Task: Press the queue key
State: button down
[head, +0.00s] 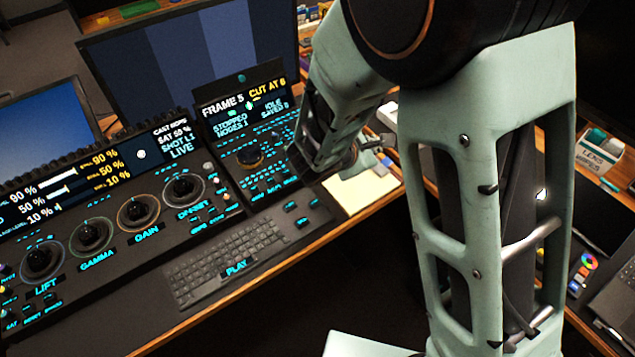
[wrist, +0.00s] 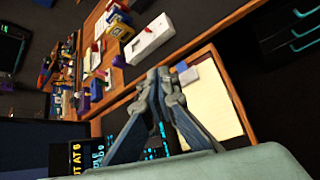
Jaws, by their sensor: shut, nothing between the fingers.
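The control panel's right-hand module (head: 245,135) has a lit screen reading FRAME 5, CUT AT 6, STOPPED and IDLE. Below the screen are a round dark trackball (head: 250,155) and rows of small keys with cyan labels. The labels are too small to read, so I cannot tell which is the queue key. A lit PLAY key (head: 237,266) is at the keyboard's front. My gripper (wrist: 165,78) is shut and empty, its fingers converging in the wrist view. In the head view my arm end is beside the module's right side and hides part of it.
A cream notepad (head: 362,190) lies right of the module, with a grey block on it. A grey keyboard (head: 225,255) lies in front. Left are several ringed trackballs (head: 139,212). A large monitor (head: 190,60) stands behind. The wooden desk edge (head: 270,268) runs along the front.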

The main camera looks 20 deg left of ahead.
jog(key=s+a+f+y, duration=0.1)
jog(key=s+a+f, duration=0.2)
jog(key=a, duration=0.3)
jog(key=s+a+f+n+g+y+p, duration=0.1)
jog(key=s+a+f+y, duration=0.1)
jog(key=a, duration=0.4)
jog(key=shift+s+a+f+n+y, duration=0.3)
jog(key=shift+s+f, duration=0.35)
jog(key=shift+s, duration=0.3)
jog(key=shift+f, duration=0.1)
jog(key=b, duration=0.4)
send_over(314, 205)
notch_tip(314, 205, down, 7)
jog(key=shift+w+f, duration=0.15)
jog(key=shift+f+b, duration=0.65)
jog(key=shift+b, duration=0.2)
jog(key=shift+f, duration=0.2)
jog(key=shift+f+b, duration=0.25)
jog(key=shift+b, duration=0.55)
